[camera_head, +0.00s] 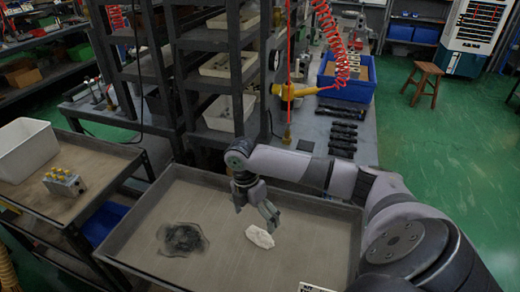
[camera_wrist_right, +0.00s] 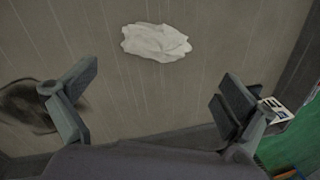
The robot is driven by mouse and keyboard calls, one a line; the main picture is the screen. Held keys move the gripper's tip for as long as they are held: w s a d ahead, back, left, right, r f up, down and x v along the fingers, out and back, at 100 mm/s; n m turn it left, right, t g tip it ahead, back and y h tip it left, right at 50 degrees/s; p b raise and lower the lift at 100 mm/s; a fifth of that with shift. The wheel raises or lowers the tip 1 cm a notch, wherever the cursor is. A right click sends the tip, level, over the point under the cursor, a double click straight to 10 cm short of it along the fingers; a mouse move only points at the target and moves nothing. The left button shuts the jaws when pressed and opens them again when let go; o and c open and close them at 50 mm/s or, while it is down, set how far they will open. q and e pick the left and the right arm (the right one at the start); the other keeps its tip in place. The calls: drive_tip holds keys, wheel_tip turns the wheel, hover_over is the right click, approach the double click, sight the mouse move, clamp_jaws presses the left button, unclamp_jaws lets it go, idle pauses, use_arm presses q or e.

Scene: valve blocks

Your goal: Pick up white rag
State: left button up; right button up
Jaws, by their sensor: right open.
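The white rag (camera_head: 259,236) lies crumpled on the floor of a grey metal tray (camera_head: 190,265), right of its middle. My right gripper (camera_head: 256,211) is over the tray, just above and beside the rag. It is open and empty. In the right wrist view the rag (camera_wrist_right: 156,42) lies flat beyond the spread fingers (camera_wrist_right: 155,105), apart from both. My left gripper is in neither view.
A dark stain or cloth (camera_head: 182,240) lies left of the rag in the tray. A white bin (camera_head: 24,148) and a valve block (camera_head: 63,182) stand on the left bench. Shelves with trays (camera_head: 222,113) rise behind. A small label (camera_head: 315,288) is at the tray's front edge.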

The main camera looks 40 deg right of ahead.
sight(258, 232)
drive_tip(key=shift+s+d+f+p, duration=0.1)
drive_tip(key=shift+s+f+p, duration=0.1)
drive_tip(key=shift+f, duration=1.55)
drive_tip(key=shift+s+d+f+p, duration=0.1)
drive_tip(key=shift+s+f+p, duration=0.1)
drive_tip(key=shift+f, duration=1.55)
drive_tip(key=shift+c, duration=0.2)
drive_tip(key=c, duration=1)
drive_tip(key=shift+r, duration=0.15)
wheel_tip(258, 232, up, 20)
drive_tip(key=shift+a+f, duration=0.1)
drive_tip(key=o, duration=0.5)
drive_tip(key=c, duration=0.5)
